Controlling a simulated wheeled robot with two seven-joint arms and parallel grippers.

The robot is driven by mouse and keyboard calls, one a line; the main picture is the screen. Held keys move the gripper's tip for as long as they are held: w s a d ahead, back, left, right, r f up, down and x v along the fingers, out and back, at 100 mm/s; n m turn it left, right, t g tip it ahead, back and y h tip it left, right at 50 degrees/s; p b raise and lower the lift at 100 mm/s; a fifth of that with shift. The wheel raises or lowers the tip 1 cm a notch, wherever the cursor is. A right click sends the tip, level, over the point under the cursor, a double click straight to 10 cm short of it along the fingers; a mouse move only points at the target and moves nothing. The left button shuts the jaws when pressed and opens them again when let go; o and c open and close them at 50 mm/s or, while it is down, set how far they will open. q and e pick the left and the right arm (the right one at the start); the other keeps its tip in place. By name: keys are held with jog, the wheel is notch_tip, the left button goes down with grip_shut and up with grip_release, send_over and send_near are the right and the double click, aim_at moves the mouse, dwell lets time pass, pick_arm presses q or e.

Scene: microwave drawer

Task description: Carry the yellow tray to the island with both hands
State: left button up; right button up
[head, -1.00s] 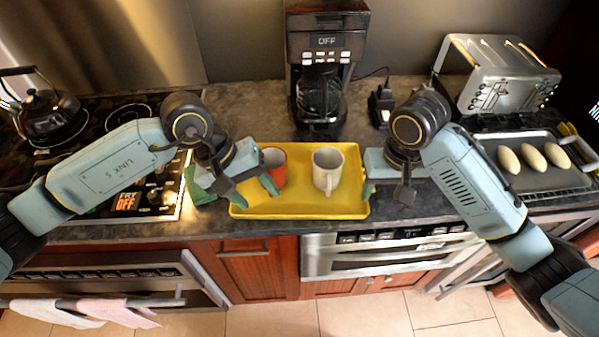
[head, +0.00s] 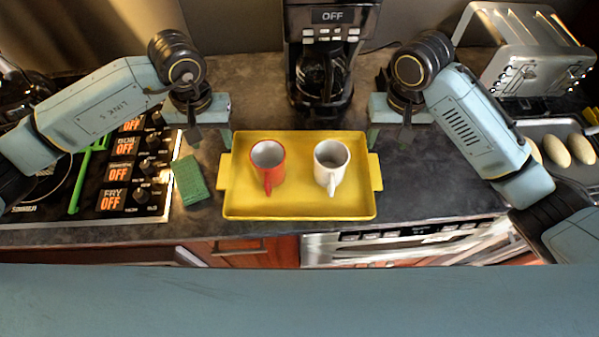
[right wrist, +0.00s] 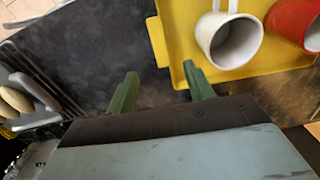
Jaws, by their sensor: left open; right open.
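The yellow tray (head: 300,207) lies on the dark counter, with a handle at each end. A red mug (head: 268,165) and a white mug (head: 331,166) stand upright in it. My left gripper (head: 212,137) is open and empty by the tray's far left corner, beyond the left handle. My right gripper (head: 388,134) is open and empty by the far right corner. In the right wrist view its two green fingers (right wrist: 162,88) are spread, with the tray's handle (right wrist: 157,42) ahead of them; the gap between cannot be judged exactly. The island is not identifiable.
A coffee maker (head: 322,65) stands behind the tray. A stove with control panel (head: 125,165) and a green sponge-like block (head: 190,180) are at the left. A toaster (head: 535,60) and a pan with pale oval items (head: 556,150) are at the right. Counter in front of the tray is narrow.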

aim_at(225, 170)
pick_arm(q)
notch_tip(225, 170, down, 12)
jog(key=shift+r, duration=0.2)
pick_arm(e)
notch_tip(225, 170, down, 12)
jog(key=shift+r, duration=0.2)
pick_arm(q)
jog(key=shift+c, duration=0.3)
pick_arm(e)
jog(key=shift+c, duration=0.3)
pick_arm(q)
grip_shut()
pick_arm(e)
grip_shut()
